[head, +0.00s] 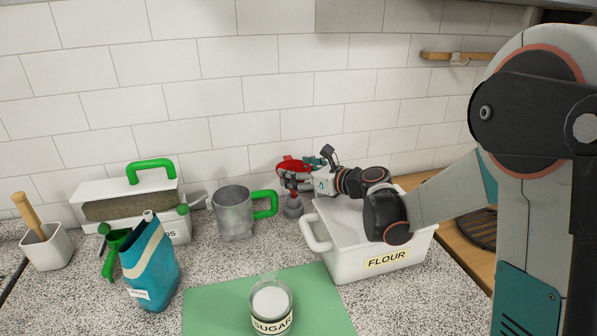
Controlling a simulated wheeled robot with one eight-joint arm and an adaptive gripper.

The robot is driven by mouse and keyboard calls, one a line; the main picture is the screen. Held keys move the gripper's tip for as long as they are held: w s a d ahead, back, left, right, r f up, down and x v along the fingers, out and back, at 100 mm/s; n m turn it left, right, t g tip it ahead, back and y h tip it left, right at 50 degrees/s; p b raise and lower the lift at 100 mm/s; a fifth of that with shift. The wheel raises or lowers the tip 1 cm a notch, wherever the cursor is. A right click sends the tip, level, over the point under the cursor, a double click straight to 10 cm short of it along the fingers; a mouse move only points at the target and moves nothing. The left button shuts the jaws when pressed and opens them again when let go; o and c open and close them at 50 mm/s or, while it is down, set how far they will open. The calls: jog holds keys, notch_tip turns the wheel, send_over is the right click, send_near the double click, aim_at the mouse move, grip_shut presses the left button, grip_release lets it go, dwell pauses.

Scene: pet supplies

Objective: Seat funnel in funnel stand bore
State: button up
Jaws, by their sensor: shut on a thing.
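My gripper (290,184) is at the back of the counter, close to the tiled wall, between the metal jug and the white flour bin. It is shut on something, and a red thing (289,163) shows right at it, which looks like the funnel. The view is small here and the fingers cover part of it. A small grey flared piece (293,207) shows directly under the gripper and may be the funnel stand. I cannot tell whether the red thing touches it or is apart from it. No bore can be made out.
The flour bin (375,267) stands under my forearm. A metal jug (235,214) with a green handle is left of my gripper. A sugar jar (271,306) stands on a green mat (222,307). A blue bag (150,268) and white seed box (176,226) are at left.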

jog(key=shift+f, duration=0.35)
jog(key=o, duration=1.1)
jog(key=v, duration=1.2)
jog(key=shift+s, duration=0.1)
jog(key=shift+f, duration=0.1)
